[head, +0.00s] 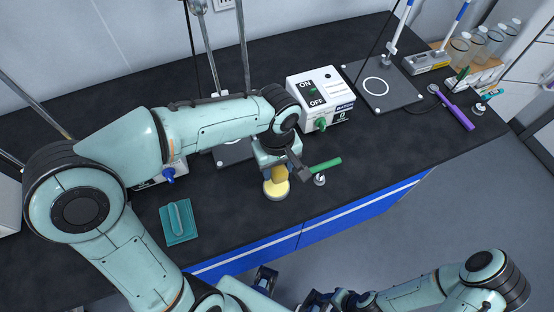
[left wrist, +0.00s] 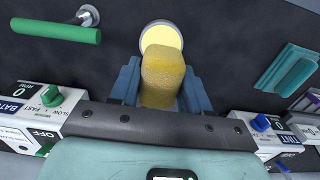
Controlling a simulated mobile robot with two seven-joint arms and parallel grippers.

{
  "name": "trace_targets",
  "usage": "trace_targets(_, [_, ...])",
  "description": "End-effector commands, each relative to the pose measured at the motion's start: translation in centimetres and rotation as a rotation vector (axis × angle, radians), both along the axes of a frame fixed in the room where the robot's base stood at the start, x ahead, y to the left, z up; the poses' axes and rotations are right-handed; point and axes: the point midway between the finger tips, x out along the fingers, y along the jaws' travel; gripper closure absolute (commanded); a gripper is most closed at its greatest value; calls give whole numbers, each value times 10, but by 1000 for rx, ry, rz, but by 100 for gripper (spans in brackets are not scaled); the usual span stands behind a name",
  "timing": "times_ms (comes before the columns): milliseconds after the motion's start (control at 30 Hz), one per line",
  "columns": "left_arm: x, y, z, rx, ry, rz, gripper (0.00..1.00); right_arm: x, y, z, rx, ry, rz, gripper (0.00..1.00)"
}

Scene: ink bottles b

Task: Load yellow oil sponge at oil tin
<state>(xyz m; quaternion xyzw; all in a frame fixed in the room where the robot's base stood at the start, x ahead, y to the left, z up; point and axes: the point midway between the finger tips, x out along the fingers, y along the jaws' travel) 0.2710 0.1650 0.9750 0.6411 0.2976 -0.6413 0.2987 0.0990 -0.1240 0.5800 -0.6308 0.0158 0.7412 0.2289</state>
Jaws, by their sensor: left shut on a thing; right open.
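My left gripper (head: 279,174) is shut on a yellow sponge (left wrist: 163,78), which also shows in the head view (head: 280,173). It holds the sponge over the worktop, at the oil tin. The oil tin (head: 276,190) is small and round with a pale yellow top. In the left wrist view the tin (left wrist: 160,36) lies just beyond the sponge's end, and the sponge hides part of it. I cannot tell whether the sponge touches the tin. My right gripper (head: 292,287) is open at the bottom of the head view, away from the bench, partly cut off.
A green-handled item (head: 325,165) with a metal base is close right of the tin. A teal pad with a handle (head: 178,222) lies to the left. A white ON/OFF box (head: 320,97) stands behind. A purple-handled tool (head: 456,113) lies far right. The front worktop between is clear.

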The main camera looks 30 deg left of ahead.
Motion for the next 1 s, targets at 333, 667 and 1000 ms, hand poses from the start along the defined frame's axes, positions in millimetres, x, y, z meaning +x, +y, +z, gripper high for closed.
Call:
trace_targets(333, [-1,0,-30,0,4,0,78,-9,0,-24,0,10,0,57])
trace_targets(667, [0,0,-57,0,1,-1,78,-14,0,-45,0,16,-1,57])
trace_targets(1000, [0,0,-58,1,1,-1,78,-14,0,-45,0,16,0,57])
